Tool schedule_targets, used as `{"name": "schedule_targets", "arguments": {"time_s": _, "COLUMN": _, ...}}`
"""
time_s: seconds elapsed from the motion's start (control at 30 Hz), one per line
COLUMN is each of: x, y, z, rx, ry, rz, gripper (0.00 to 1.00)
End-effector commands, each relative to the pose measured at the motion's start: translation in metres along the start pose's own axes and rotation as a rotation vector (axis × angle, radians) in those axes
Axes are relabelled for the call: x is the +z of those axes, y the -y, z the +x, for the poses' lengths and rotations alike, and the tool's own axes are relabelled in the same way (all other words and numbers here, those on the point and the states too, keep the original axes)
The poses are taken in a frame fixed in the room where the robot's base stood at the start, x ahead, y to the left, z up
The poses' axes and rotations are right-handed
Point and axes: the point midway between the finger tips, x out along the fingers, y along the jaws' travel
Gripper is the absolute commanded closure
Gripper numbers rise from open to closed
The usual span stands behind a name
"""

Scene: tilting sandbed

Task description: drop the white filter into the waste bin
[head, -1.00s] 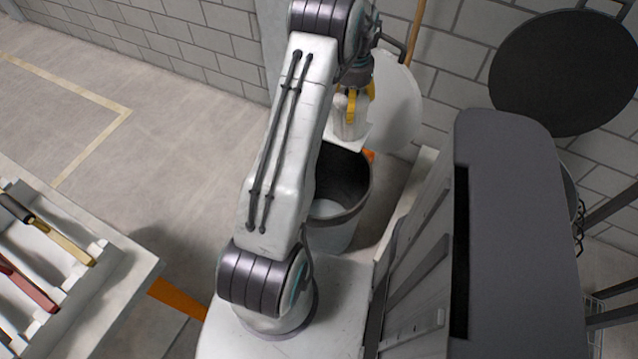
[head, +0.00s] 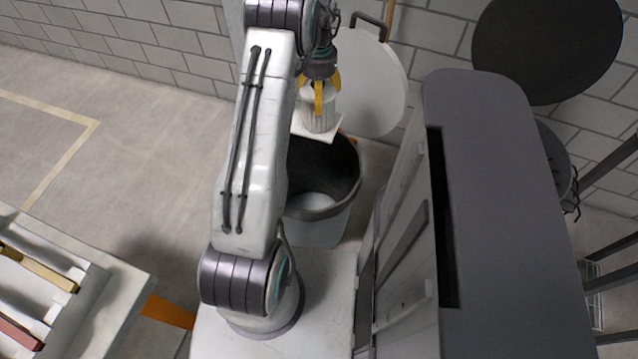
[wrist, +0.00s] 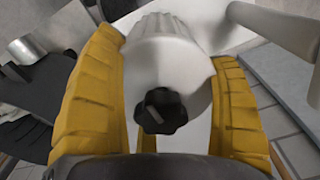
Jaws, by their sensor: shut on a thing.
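The white filter (head: 318,112) is a ribbed white cylinder with a flat white plate under it. In the wrist view the filter (wrist: 170,62) lies between the yellow fingers, with a black knob facing the camera. My gripper (head: 320,97) is shut on it and holds it up. The waste bin (head: 338,228) is a white bucket with a wide dark rim, open at the top, standing on the floor. In the head view the filter appears just above the bin's far rim. My arm hides the bin's left side.
A round white lid (head: 372,85) with a dark handle leans at the wall behind the bin. A grey panelled cabinet (head: 490,180) stands close on the right. A white rack (head: 50,290) with coloured bars is at the lower left. The floor at left is clear.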

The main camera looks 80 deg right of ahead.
Motion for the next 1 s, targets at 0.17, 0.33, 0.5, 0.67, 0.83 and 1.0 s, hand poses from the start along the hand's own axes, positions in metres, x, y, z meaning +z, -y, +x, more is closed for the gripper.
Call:
{"name": "schedule_targets", "arguments": {"time_s": 0.17, "x": -0.001, "y": 0.000, "z": 0.037, "rx": -0.001, "ry": -0.002, "rz": 0.000, "gripper": 0.55}}
{"name": "schedule_targets", "arguments": {"time_s": 0.33, "x": -0.001, "y": 0.000, "z": 0.073, "rx": -0.001, "ry": -0.002, "rz": 0.000, "gripper": 0.55}}
{"name": "schedule_targets", "arguments": {"time_s": 0.5, "x": -0.001, "y": 0.000, "z": 0.107, "rx": -0.001, "ry": -0.002, "rz": 0.000, "gripper": 0.55}}
{"name": "schedule_targets", "arguments": {"time_s": 0.67, "x": -0.001, "y": 0.000, "z": 0.135, "rx": -0.001, "ry": -0.002, "rz": 0.000, "gripper": 0.55}}
{"name": "schedule_targets", "arguments": {"time_s": 0.83, "x": -0.001, "y": 0.000, "z": 0.157, "rx": -0.001, "ry": -0.003, "rz": 0.000, "gripper": 0.55}}
{"name": "schedule_targets", "arguments": {"time_s": 1.0, "x": -0.001, "y": 0.000, "z": 0.170, "rx": -0.001, "ry": -0.003, "rz": 0.000, "gripper": 0.55}}
